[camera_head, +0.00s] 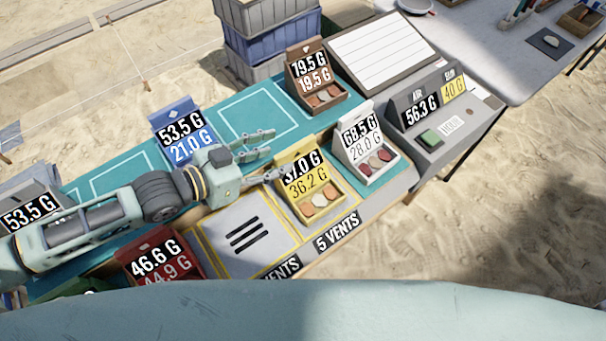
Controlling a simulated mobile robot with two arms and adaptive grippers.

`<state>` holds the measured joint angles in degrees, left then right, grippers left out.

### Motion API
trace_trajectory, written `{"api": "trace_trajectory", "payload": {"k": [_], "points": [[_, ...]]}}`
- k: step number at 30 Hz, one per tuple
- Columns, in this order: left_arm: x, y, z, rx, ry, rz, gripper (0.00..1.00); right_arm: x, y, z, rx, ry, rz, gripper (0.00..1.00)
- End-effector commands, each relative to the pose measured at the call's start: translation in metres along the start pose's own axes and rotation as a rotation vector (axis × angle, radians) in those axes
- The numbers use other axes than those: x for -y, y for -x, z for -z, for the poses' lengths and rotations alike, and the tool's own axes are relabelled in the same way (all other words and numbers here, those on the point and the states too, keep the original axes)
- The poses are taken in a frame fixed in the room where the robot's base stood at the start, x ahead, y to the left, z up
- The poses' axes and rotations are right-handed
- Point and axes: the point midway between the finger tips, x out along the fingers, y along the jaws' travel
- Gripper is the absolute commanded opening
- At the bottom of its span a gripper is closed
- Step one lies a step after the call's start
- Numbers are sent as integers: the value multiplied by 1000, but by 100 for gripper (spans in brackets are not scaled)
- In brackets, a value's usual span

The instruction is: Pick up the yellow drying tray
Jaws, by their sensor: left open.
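The yellow drying tray (332,204) stands near the front edge of the teal table. It holds several small pieces, and its upright back reads 37.0 G and 36.2 G. My left arm reaches in from the left. My left gripper (274,155) is open and empty, just left of the tray's back panel. Its nearer finger overlaps the panel's left edge in the picture; I cannot tell if they touch. My right gripper is not in view.
A white tray (379,169) stands close on the right, a brown tray (324,103) behind. A blue tray (184,143) and a red tray (163,262) lie near my arm. A grey scale unit (424,122) stands at the right end. An outlined teal area (250,108) is clear.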

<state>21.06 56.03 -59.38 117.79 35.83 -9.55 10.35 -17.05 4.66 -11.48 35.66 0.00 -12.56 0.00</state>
Motion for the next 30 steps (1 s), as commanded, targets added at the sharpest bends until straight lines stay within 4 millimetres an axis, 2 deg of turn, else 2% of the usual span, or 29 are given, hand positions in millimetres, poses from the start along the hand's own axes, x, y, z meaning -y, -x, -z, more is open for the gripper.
{"api": "trace_trajectory", "payload": {"k": [18,26,30], "points": [[-6,-68,-5,-1,-1,-1,51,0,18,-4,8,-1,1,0],[-6,-71,-7,1,-1,-1,51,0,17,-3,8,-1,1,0],[-6,-71,-7,1,-1,-1,40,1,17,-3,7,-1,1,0]]}}
